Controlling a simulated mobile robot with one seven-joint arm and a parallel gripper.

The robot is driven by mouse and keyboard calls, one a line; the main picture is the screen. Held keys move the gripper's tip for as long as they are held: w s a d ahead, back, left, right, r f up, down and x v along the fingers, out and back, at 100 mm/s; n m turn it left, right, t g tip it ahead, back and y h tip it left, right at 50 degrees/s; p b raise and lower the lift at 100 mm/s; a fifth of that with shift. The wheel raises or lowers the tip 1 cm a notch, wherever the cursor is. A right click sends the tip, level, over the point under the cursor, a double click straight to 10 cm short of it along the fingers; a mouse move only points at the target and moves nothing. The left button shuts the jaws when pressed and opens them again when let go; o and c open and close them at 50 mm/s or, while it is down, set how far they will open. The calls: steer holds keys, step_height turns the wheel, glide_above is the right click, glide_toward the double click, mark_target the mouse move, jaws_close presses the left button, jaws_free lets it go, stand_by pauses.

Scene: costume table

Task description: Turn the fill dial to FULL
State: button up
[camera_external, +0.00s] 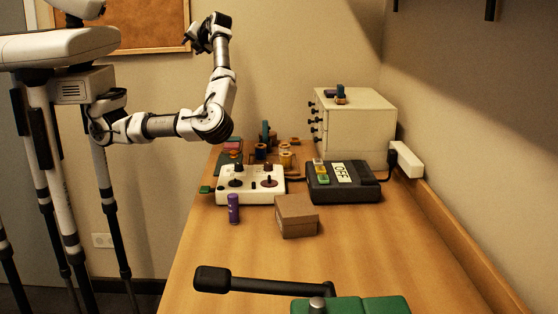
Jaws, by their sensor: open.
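A white control box (252,197) stands on the table, left of its middle. It carries a dark knob (237,177) on the left and a knob on a round reddish plate (268,177) on the right. The markings are too small to read, so I cannot tell whether either knob is the fill dial or where it points. My gripper (188,42) is raised high above the far left end of the table, well apart from the box. It is open, and nothing shows in it.
A black box (345,190) with an OFF label stands right of the control box. A brown carton (296,216) and a purple cylinder (234,209) stand in front. Spools (285,158) and a white drawer cabinet (358,122) are behind. A green device with a black lever (265,285) is nearest.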

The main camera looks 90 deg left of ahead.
steer(key=w+d+f+m+t+h, duration=0.3)
steer(key=w+d+f+m+t, duration=0.2)
steer(key=w+d+f, duration=0.3)
steer(key=m+t+h, duration=0.3)
steer(key=m+h, duration=0.4)
steer(key=h, duration=0.1)
glide_above(237, 164)
step_height(237, 164, down, 11)
step_height(237, 164, down, 14)
steer(key=p, duration=0.2)
steer(key=shift+d+r+p, duration=0.1)
steer(key=shift+r+p, duration=0.05)
steer(key=shift+p, duration=0.25)
steer(key=c, duration=1)
